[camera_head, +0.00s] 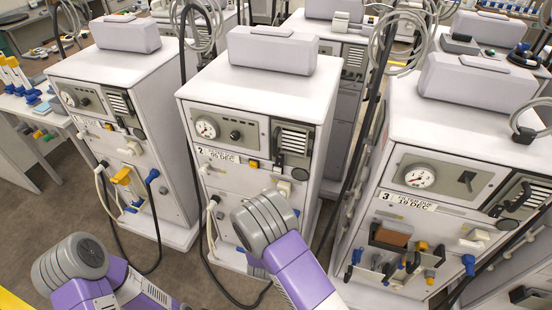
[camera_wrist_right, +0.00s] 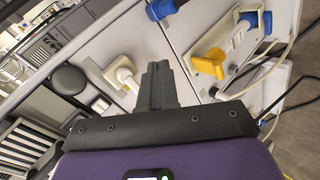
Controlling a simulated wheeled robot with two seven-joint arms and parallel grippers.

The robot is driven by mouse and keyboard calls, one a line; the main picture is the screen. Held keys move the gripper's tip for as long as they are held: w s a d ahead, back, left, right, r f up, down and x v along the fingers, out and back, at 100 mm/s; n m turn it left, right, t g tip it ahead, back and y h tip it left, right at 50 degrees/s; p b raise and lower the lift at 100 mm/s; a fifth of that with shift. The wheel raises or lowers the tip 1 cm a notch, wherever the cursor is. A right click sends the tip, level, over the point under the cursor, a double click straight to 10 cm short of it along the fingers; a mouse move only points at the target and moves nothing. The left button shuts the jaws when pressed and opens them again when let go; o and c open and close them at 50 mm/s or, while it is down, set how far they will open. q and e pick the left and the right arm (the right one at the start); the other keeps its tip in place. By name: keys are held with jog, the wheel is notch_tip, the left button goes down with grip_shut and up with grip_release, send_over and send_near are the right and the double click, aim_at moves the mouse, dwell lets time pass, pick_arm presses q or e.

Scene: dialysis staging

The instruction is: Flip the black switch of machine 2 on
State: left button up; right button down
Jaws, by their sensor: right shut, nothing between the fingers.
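Machine 2 (camera_head: 258,110) stands in the middle of the head view, a white cabinet with a number 2 label. Its upper panel holds a round gauge (camera_head: 206,128) and a small black switch (camera_head: 235,135); its position is too small to tell. My right arm (camera_head: 290,258) rises in front of the machine's lower front and hides part of it. My right gripper (camera_wrist_right: 157,72) shows in the right wrist view, shut and empty, over a white machine front with plugs and hoses. I cannot tell which machine front that is. My left arm is at lower left; its gripper is out of view.
Machine 1 (camera_head: 125,90) stands to the left and machine 3 (camera_head: 420,120) to the right, with narrow gaps. Grey hoses and black cables hang between them. The wrist view shows a white plug (camera_wrist_right: 122,80), a yellow clamp (camera_wrist_right: 209,65) and a black round knob (camera_wrist_right: 68,80) near my gripper.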

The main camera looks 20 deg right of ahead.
aim_at(279, 165)
pick_arm(q)
notch_tip(279, 165, up, 4)
jog(key=p, duration=0.3)
pick_arm(e)
jog(key=w+a+r+n+t+h, duration=0.1)
jog(key=w+a+r+t+h, duration=0.1)
jog(key=r, duration=0.6)
jog(key=w+a+r+n+t+h, duration=0.2)
jog(key=r, duration=0.7)
jog(key=shift+w+d, duration=0.1)
jog(key=shift+w, duration=0.05)
pick_arm(q)
jog(key=shift+f, duration=0.1)
pick_arm(e)
jog(key=x, duration=1.4)
